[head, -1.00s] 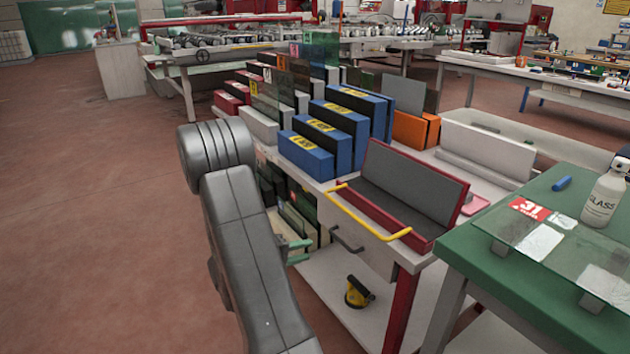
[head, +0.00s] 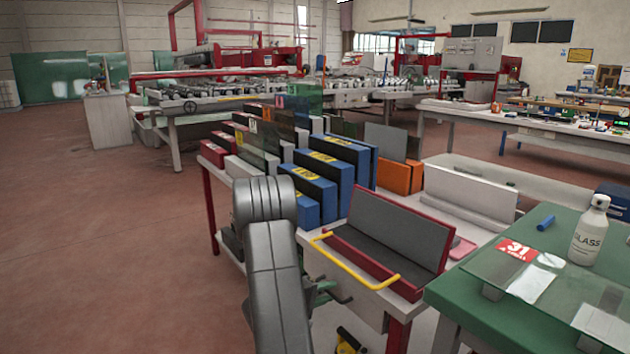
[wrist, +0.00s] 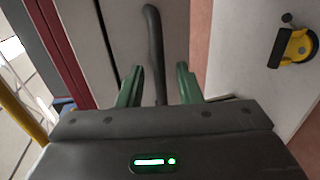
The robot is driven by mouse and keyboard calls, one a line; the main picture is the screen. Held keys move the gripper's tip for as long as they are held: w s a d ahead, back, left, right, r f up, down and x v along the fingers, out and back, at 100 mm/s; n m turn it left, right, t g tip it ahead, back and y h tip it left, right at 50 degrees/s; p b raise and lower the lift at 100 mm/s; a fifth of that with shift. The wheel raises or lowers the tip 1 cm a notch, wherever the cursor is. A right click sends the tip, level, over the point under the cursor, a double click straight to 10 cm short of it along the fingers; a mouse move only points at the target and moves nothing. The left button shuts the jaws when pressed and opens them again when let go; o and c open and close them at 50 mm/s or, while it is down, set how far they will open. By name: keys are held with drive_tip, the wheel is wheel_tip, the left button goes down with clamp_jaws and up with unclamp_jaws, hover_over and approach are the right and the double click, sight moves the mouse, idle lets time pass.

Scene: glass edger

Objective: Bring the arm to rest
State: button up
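My arm rises in the lower middle of the head view, in front of the red-framed cart. My gripper (wrist: 158,85) shows in the wrist view with its two green fingers apart. A dark curved handle (wrist: 153,40) on a pale panel (wrist: 110,30) lies in line with the gap between the fingers. I cannot tell whether the handle is between the fingertips or just beyond them. No object is visibly clamped. In the head view only a green part of the gripper (head: 328,290) shows beside the cart; my arm hides the rest.
The cart's yellow bar (head: 355,264) fronts a red-edged grey tray (head: 385,235). Blue blocks (head: 325,180) stand behind my arm. A yellow-and-black suction cup (wrist: 297,46) is on the lower shelf. A green table (head: 465,300) with glass and a bottle (head: 590,232) is at right. Floor at left is clear.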

drive_tip(key=shift+s+a+r, duration=0.1)
drive_tip(key=shift+s+a, duration=0.05)
drive_tip(key=shift+a, duration=0.1)
